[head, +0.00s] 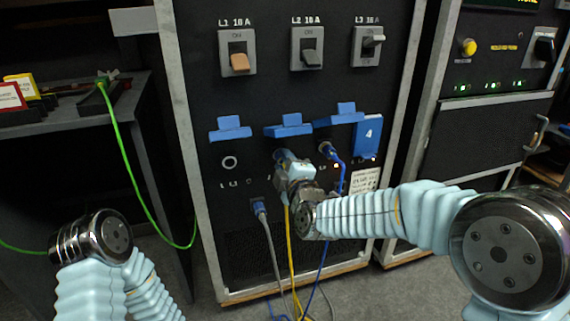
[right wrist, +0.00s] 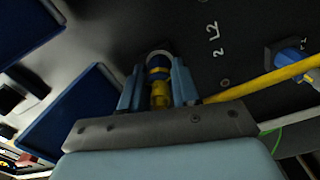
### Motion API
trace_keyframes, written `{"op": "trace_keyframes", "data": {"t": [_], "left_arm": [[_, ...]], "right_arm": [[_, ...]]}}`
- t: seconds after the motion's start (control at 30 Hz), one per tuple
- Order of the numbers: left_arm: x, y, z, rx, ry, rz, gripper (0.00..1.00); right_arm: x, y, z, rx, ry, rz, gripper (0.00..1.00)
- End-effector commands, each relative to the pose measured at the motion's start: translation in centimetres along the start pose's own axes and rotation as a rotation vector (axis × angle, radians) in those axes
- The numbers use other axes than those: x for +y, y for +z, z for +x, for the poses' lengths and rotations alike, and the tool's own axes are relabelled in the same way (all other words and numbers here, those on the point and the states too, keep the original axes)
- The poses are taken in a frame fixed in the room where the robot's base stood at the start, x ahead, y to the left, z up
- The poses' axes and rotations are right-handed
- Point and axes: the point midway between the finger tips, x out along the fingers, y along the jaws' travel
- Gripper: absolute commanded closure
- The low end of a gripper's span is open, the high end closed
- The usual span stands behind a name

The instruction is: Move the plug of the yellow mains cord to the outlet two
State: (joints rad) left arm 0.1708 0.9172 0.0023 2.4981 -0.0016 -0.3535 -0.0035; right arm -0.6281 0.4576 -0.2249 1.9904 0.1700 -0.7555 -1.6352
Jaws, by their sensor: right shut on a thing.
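My right gripper (head: 283,160) is at the black panel, in front of outlet two under the second raised blue cover (head: 289,125). In the right wrist view its two fingers (right wrist: 157,88) are shut on the plug (right wrist: 158,92) of the yellow cord, a yellow body with blue at its front. The plug points into a pale outlet ring (right wrist: 158,55) beside the "2 L2" label. How deep it sits cannot be told. The yellow cord (head: 291,245) hangs down the panel; it also shows in the wrist view (right wrist: 265,82). My left gripper is out of view.
Outlet one (head: 229,162) is empty under its raised cover. A blue plug (head: 327,150) fills outlet three; a blue cover (head: 368,135) marked 4 is lowered. A grey cord's plug (head: 259,208) sits lower left. A green cord (head: 126,165) hangs at left.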

Motion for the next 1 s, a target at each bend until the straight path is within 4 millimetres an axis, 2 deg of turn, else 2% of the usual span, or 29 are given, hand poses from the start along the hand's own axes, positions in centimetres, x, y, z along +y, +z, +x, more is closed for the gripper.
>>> {"op": "trace_keyframes", "data": {"t": [0.53,1.0], "left_arm": [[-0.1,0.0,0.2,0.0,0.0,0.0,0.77],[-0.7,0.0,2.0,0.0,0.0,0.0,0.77]], "right_arm": [[-0.1,0.1,0.7,0.0,0.0,0.012,1.0],[0.0,0.0,0.9,0.0,0.002,0.237,1.0]]}}
